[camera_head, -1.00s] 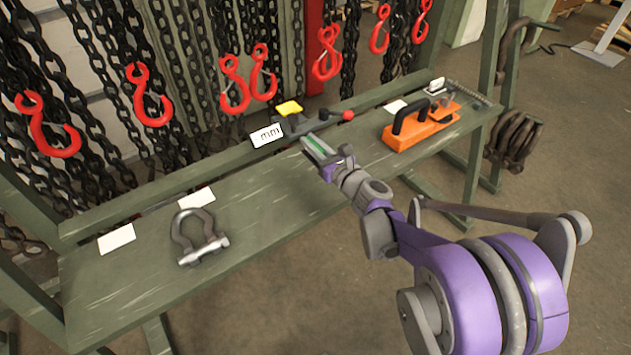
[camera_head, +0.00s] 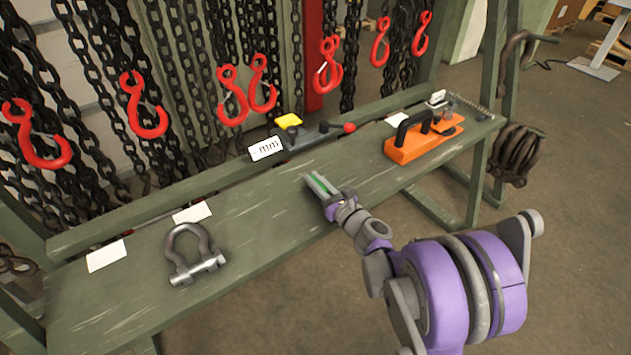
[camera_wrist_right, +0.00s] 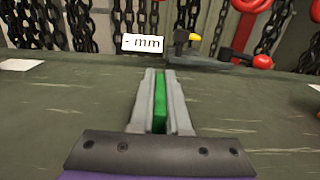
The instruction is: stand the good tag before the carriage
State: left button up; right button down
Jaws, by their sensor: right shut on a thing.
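My right gripper (camera_head: 318,185) is shut on a thin green piece, probably the good tag (camera_head: 326,184). In the right wrist view the green tag (camera_wrist_right: 160,105) shows as a narrow upright strip between the two grey fingers (camera_wrist_right: 159,100). What is written on it cannot be seen. The likely carriage (camera_head: 300,137) is a dark grey device at the bench's back edge. It has a yellow top, a red knob and a white label reading "mm" (camera_head: 265,148). It also shows ahead of the fingers in the right wrist view (camera_wrist_right: 200,58). The tag is apart from it. My left gripper is out of view.
A green bench (camera_head: 120,300) holds a grey shackle (camera_head: 190,253) at left and an orange block with a black handle (camera_head: 420,142) at right. White cards (camera_head: 107,255) lie along the back. Chains with red hooks (camera_head: 143,105) hang behind. The bench middle is clear.

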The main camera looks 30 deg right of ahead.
jog(key=shift+f, duration=0.15)
jog(key=c, duration=0.9)
grip_release()
jog(key=shift+r, duration=0.25)
jog(key=s, duration=1.2)
jog(key=shift+d+p, duration=0.3)
jog(key=shift+d, duration=0.15)
jog(key=shift+f, duration=0.1)
